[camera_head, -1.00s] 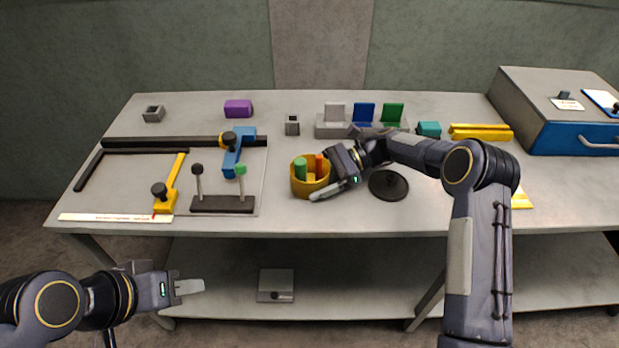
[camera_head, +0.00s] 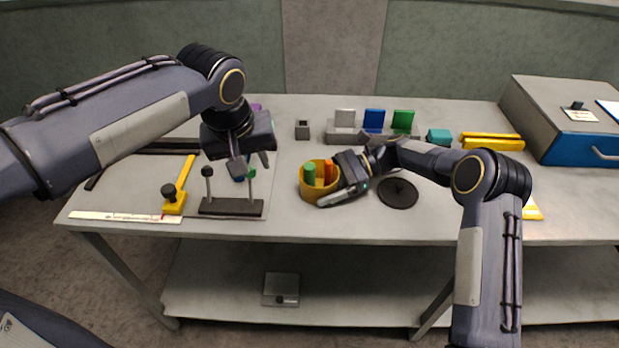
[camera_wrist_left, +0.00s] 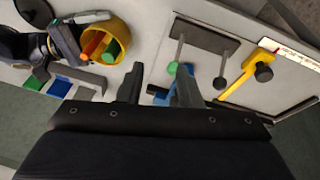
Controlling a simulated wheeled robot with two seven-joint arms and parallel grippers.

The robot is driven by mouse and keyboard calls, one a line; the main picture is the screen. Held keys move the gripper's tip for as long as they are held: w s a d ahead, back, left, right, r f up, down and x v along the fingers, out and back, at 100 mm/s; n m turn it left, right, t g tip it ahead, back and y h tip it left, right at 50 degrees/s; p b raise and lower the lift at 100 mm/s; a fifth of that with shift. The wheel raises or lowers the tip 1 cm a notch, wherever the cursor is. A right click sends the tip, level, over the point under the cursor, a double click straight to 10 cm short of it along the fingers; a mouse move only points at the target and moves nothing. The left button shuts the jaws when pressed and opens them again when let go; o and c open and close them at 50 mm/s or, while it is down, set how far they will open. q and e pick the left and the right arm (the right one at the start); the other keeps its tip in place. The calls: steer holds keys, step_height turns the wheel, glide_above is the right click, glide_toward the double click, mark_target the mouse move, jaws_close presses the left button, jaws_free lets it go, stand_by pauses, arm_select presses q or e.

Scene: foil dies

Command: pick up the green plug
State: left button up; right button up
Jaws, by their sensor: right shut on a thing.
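The green plug (camera_head: 309,174) stands in a round yellow cup (camera_head: 308,194), beside orange and yellow pieces. It also shows in the left wrist view (camera_wrist_left: 112,50), at the upper left. My left gripper (camera_head: 252,172) hangs over the table left of the cup, apart from the plug. Its two fingers are apart and nothing is held between them in the left wrist view (camera_wrist_left: 158,85). My right gripper (camera_head: 342,192) is at the right side of the cup, shut on it; its exact contact is partly hidden.
A dark stand (camera_head: 231,208) with two knobbed rods is below my left gripper. A yellow tool (camera_head: 182,185) lies to its left. A grey holder (camera_head: 345,135) with grey, blue and green plates is behind the cup. A black disc (camera_head: 398,194) lies at right.

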arm_select(q)
steer(key=y, duration=0.2)
glide_toward(310, 168)
steer(key=shift+n+t, duration=0.3)
steer(key=shift+s+x, duration=0.1)
steer(key=shift+x, duration=2.1)
steer(key=shift+s+x, duration=0.15)
steer(key=shift+x, duration=2.1)
jaws_close()
